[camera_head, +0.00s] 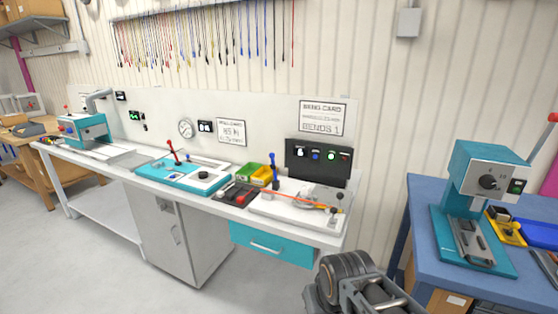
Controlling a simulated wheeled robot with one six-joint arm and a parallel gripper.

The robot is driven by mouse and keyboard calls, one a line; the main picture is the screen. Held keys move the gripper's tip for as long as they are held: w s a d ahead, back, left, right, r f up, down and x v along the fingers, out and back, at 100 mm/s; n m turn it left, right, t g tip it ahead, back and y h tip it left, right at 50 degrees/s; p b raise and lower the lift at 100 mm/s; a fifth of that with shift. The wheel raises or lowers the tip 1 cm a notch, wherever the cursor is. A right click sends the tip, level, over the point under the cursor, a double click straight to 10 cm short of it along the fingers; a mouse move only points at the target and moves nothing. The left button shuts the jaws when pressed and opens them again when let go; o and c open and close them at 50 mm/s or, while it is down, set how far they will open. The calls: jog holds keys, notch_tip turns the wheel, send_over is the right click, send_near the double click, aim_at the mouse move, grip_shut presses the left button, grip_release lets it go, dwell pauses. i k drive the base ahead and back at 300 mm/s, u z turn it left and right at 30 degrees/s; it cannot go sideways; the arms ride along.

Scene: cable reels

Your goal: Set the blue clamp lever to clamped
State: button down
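The blue clamp lever (274,169) stands roughly upright on the right part of the long white bench, with a blue knob at its top. It is beside the yellow bin. The base it pivots on is small in the view, and I cannot tell from here whether it is clamped. A thin orange-red cable (292,197) runs across the white fixture (285,210) to the right of the lever's foot. My dark grey arm shows at the bottom, in front of the bench's right end and well apart from the lever. My gripper's fingers cannot be made out.
A green bin (249,170) and a yellow bin (263,176) stand left of the lever. A black panel (318,161) with round buttons stands behind the fixture. A teal machine (182,176) with a red lever is farther left. A blue table (425,250) with a teal press is at right.

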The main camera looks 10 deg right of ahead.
aim_at(272, 155)
jog(key=k, duration=0.55)
jog(key=u, duration=0.55)
jog(key=i, duration=0.9)
jog(key=u, duration=0.6)
jog(key=i, duration=0.95)
jog(key=z, duration=0.8)
jog(key=i, duration=0.8)
jog(key=z, duration=1.05)
jog(key=i, duration=0.2)
jog(key=z, duration=0.1)
